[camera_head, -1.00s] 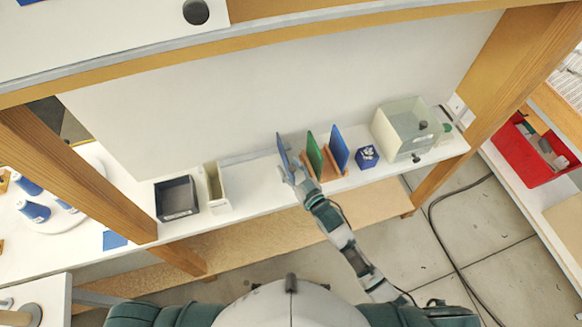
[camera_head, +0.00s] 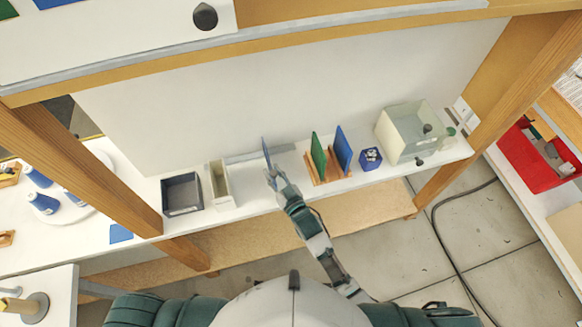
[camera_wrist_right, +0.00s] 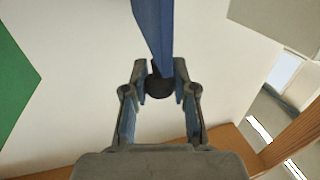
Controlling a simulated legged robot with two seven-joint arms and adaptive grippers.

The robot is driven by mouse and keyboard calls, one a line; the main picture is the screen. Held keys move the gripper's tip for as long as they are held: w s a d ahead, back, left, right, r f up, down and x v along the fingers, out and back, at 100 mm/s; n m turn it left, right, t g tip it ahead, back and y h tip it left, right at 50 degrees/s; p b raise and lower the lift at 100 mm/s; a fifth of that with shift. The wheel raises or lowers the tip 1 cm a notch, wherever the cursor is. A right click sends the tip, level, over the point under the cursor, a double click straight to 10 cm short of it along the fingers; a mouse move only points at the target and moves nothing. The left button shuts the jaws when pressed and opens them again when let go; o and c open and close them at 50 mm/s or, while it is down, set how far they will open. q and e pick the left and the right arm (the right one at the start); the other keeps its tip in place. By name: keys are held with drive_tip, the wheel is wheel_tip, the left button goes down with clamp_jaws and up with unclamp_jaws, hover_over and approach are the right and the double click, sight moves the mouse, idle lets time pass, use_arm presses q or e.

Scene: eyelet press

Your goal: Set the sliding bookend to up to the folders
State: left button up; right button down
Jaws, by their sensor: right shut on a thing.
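The sliding bookend (camera_head: 266,153) is a thin upright blue plate on the white shelf, left of the folders with a clear gap. In the right wrist view the bookend (camera_wrist_right: 154,30) shows edge-on with a dark round knob (camera_wrist_right: 159,88) at its near end. My right gripper (camera_head: 272,178) is at its front edge, its fingers (camera_wrist_right: 160,90) shut on the knob. The green folder (camera_head: 318,155) and the blue folder (camera_head: 343,148) stand in a wooden rack (camera_head: 327,180); the green one (camera_wrist_right: 15,80) also shows in the right wrist view. My left gripper is not in view.
A grey strip (camera_head: 235,161) runs along the shelf behind the bookend. A cream holder (camera_head: 219,187) and dark bin (camera_head: 182,195) stand left. A small blue box (camera_head: 371,158) and clear-fronted box (camera_head: 408,133) stand right of the rack. Wooden posts flank the shelf.

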drive_tip(key=a, duration=0.2)
drive_tip(key=shift+s+a, duration=0.3)
drive_tip(key=shift+s, duration=0.1)
drive_tip(key=c, duration=1)
unclamp_jaws()
drive_tip(key=shift+c, duration=0.2)
drive_tip(key=shift+o, duration=0.7)
drive_tip(key=shift+a, duration=0.35)
